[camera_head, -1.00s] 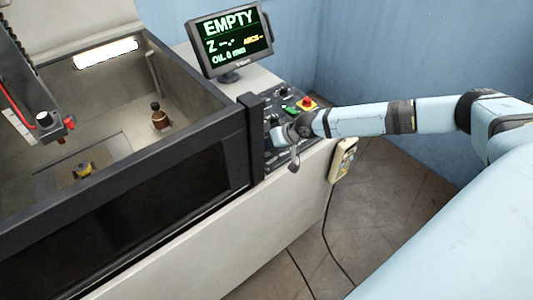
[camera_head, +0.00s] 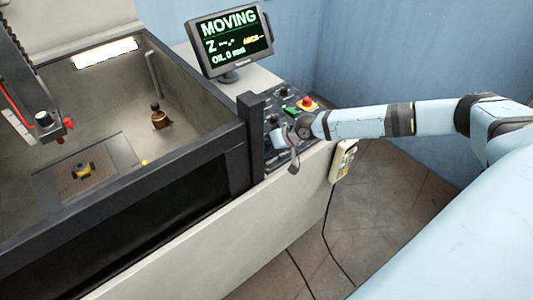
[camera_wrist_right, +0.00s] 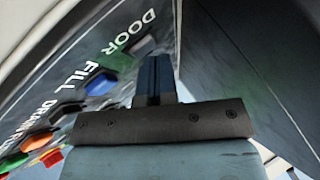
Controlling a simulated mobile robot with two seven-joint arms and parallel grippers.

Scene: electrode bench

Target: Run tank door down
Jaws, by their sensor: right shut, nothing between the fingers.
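The tank door (camera_head: 150,215) is a dark panel at the front of the tank, with a dark grey top rail (camera_head: 120,192). My right gripper (camera_head: 283,136) is at the control panel (camera_head: 288,106) beside the tank. In the right wrist view, its shut fingers (camera_wrist_right: 154,62) reach the panel by the "DOOR" label (camera_wrist_right: 130,32), and a grey key (camera_wrist_right: 139,46) sits right at their tips. The fingers partly hide the contact. The screen (camera_head: 230,40) reads "MOVING". My left gripper is not in view.
A blue button (camera_wrist_right: 100,84) and other coloured buttons lie close to the fingers. A red emergency stop (camera_head: 306,103) sits on the panel. A beige pendant (camera_head: 345,158) hangs at the cabinet side. A brown bottle (camera_head: 159,118) stands inside the tank.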

